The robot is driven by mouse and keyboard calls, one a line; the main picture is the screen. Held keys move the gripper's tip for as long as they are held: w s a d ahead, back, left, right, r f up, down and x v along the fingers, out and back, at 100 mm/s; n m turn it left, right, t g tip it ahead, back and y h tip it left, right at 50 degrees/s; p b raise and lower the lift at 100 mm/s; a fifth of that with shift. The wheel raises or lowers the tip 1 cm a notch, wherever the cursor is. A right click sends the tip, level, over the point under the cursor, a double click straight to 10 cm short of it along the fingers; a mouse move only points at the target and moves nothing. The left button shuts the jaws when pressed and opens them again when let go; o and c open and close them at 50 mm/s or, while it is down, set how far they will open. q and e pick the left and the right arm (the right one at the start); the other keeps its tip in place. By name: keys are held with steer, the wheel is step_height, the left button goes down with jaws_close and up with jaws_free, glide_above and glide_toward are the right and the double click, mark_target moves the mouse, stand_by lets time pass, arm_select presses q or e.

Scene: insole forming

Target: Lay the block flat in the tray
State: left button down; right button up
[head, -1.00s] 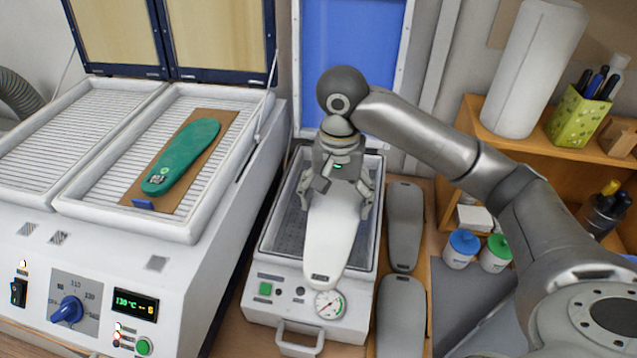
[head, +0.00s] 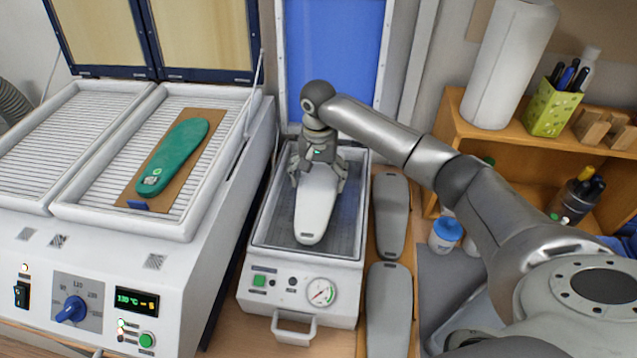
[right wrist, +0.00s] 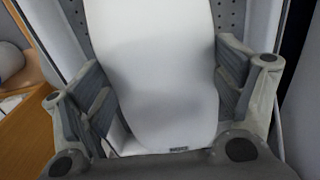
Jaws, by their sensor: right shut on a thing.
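The block (head: 314,207) is white, long and rounded like a shoe sole. My right gripper (head: 317,183) is shut on its sides near the far end, from above. In the head view the block is within the outline of the tray (head: 343,232), which has a dark perforated floor and pale rim. Its near end points toward the tray's front; I cannot tell whether it touches the floor. In the right wrist view the block (right wrist: 155,70) lies between the finger pads, with perforated floor behind it. My left gripper is not in view.
The raised blue-panelled lid (head: 335,60) stands behind the tray. Two grey blocks (head: 391,215) lie to the right. A heating unit (head: 90,270) on the left holds a green insole (head: 172,158). A shelf (head: 520,160) and a blue-capped jar (head: 445,236) are at right.

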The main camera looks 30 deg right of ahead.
mark_target(318, 181)
steer(key=shift+w+d+f, duration=0.1)
steer(key=shift+w+f, duration=0.15)
steer(key=shift+w, duration=0.05)
steer(key=shift+w+d+f, duration=0.1)
steer(key=shift+w+f, duration=0.05)
steer(key=shift+f, duration=0.05)
step_height(318, 181, down, 2)
steer(key=shift+f+p, duration=0.15)
steer(key=shift+p, duration=0.35)
steer(key=shift+f, duration=0.4)
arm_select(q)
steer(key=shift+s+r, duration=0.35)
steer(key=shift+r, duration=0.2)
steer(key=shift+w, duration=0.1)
arm_select(e)
steer(key=o, duration=1.5)
steer(key=shift+f, duration=0.15)
steer(key=shift+c, duration=0.2)
